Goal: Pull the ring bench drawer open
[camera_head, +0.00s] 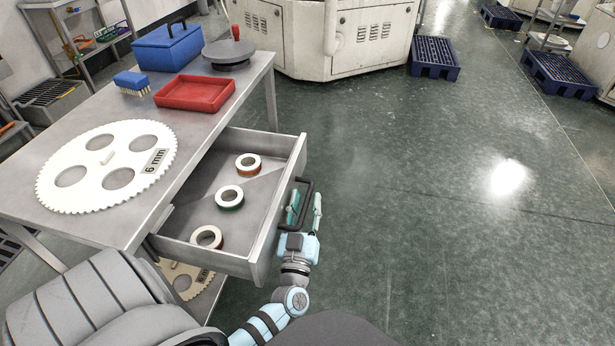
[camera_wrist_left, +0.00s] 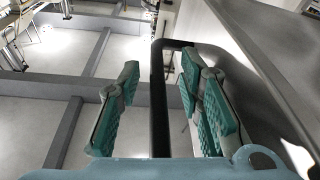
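The ring bench (camera_head: 90,115) has its drawer (camera_head: 262,236) pulled out to the right. Three rings lie in it: one with an orange-brown edge (camera_head: 241,168), one with a green edge (camera_head: 222,199) and one with a red edge (camera_head: 197,240). A black bar handle (camera_head: 309,187) is on the drawer front; it also shows in the left wrist view (camera_wrist_left: 159,110). My left gripper (camera_head: 305,208) is at the handle, its green fingers on either side of the bar. In the left wrist view the fingers stand open with gaps to the bar. My right gripper is not in view.
On the bench top are a toothed white disc (camera_head: 130,145), a red tray (camera_head: 193,107), a brush (camera_head: 131,79), a blue box (camera_head: 165,55) and a round plate with a red knob (camera_head: 229,66). The floor (camera_head: 430,200) to the right is clear. Dark blue pallets (camera_head: 434,70) stand farther off.

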